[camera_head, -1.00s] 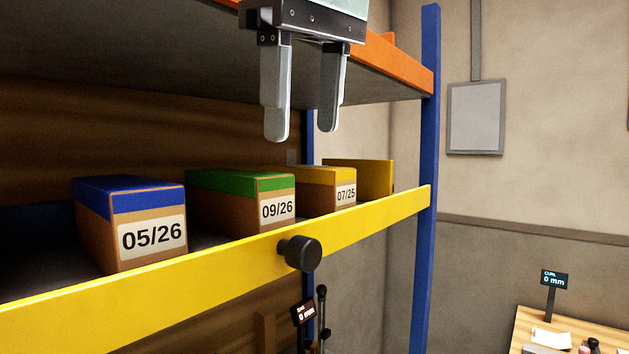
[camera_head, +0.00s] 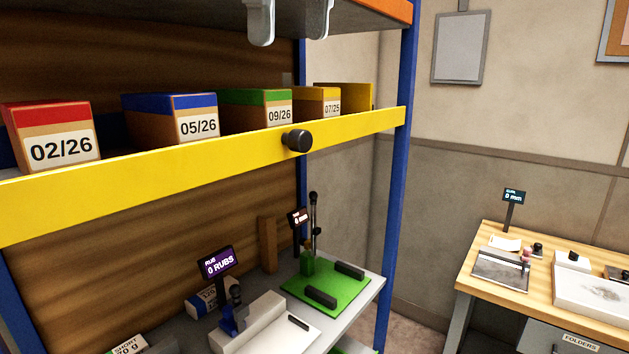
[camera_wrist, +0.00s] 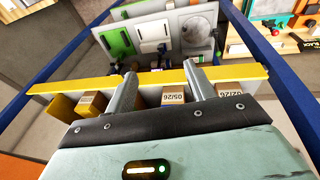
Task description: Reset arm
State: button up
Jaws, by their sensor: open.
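My gripper (camera_head: 290,30) shows only as two fingertips at the top edge of the head view, in front of the shelf. In the wrist view my gripper (camera_wrist: 160,88) is open, with nothing between its fingers. Boxes stand on the yellow-edged shelf beyond it: a red-topped box marked 02/26 (camera_head: 48,112), a blue-topped box marked 05/26 (camera_head: 170,103), a green-topped box marked 09/26 (camera_head: 255,97) and a yellow-topped box marked 07/25 (camera_head: 318,92). In the wrist view the 05/26 box (camera_wrist: 174,97) lies between the fingers in the picture, apart from them.
The yellow shelf beam (camera_head: 200,158) carries a black knob (camera_head: 297,140). A blue upright (camera_head: 397,180) stands at the right. Below is a bench with a green mat (camera_head: 325,288) and a "0 RUBS" display (camera_head: 219,265). A wooden table (camera_head: 540,265) holds tools at the right.

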notch_tip(320, 180, down, 26)
jog(key=s+d+f+g+b, duration=0.1)
jog(key=s+d+g+b, duration=0.15)
jog(key=b, duration=0.55)
jog(key=s+d+f+m+b, duration=0.1)
jog(key=d+f, duration=0.3)
jog(key=f, duration=0.4)
jog(key=s+d+f+m+b, duration=0.1)
jog(key=s+d+f+b, duration=0.2)
jog(key=f, duration=0.6)
jog(key=s+d+f+b, duration=0.2)
jog(key=s+d+f, duration=0.2)
jog(key=d+f, duration=0.2)
notch_tip(320, 180, down, 2)
jog(key=shift+s+d+f+m, duration=0.2)
jog(key=shift+d+f+m, duration=0.05)
jog(key=shift+m, duration=0.15)
